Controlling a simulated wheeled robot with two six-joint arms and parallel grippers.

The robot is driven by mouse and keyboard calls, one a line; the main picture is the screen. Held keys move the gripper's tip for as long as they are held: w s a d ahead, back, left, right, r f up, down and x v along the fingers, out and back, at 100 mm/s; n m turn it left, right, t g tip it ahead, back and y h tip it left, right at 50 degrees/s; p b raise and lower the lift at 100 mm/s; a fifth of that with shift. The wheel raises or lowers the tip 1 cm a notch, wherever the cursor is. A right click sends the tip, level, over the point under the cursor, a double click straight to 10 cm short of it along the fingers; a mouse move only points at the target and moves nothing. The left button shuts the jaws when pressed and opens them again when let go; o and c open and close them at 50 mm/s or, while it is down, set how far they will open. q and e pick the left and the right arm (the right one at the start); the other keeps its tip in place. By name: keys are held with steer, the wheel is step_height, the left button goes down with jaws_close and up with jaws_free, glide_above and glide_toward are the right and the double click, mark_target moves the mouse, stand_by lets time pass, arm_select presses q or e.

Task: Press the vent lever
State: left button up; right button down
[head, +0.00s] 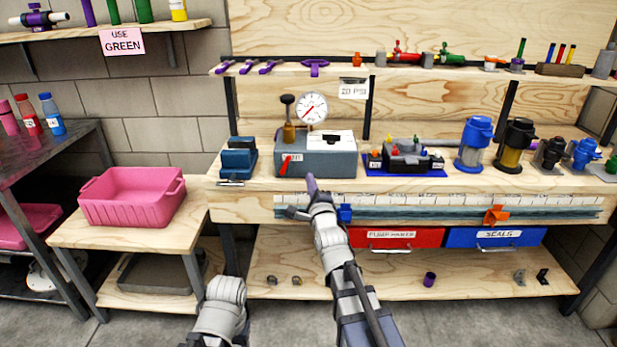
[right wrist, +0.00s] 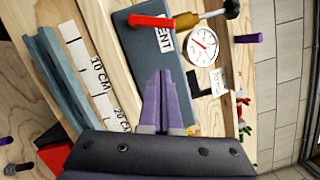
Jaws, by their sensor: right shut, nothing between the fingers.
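The vent lever is a short red handle (head: 285,164) on the front of a grey-blue box (head: 335,162), beside a white label. In the right wrist view the red lever (right wrist: 150,20) lies along the box face by a label ending in "ENT". My right gripper (head: 311,181) is shut and empty, its purple fingers in front of the box's lower edge, to the right of the lever. In the right wrist view its fingertips (right wrist: 164,73) point at the box face, apart from the lever. My left gripper is not in view.
A round gauge (head: 312,108) and a brass pump with a black knob (head: 288,120) stand at the box. A blue block (head: 239,160) is to its left, a black parts tray (head: 408,158) to its right. A ruler strip (head: 420,200) runs along the bench front.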

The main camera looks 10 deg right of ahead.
steer(key=s, duration=0.5)
steer(key=shift+s+a+f, duration=0.2)
steer(key=shift+f, duration=0.05)
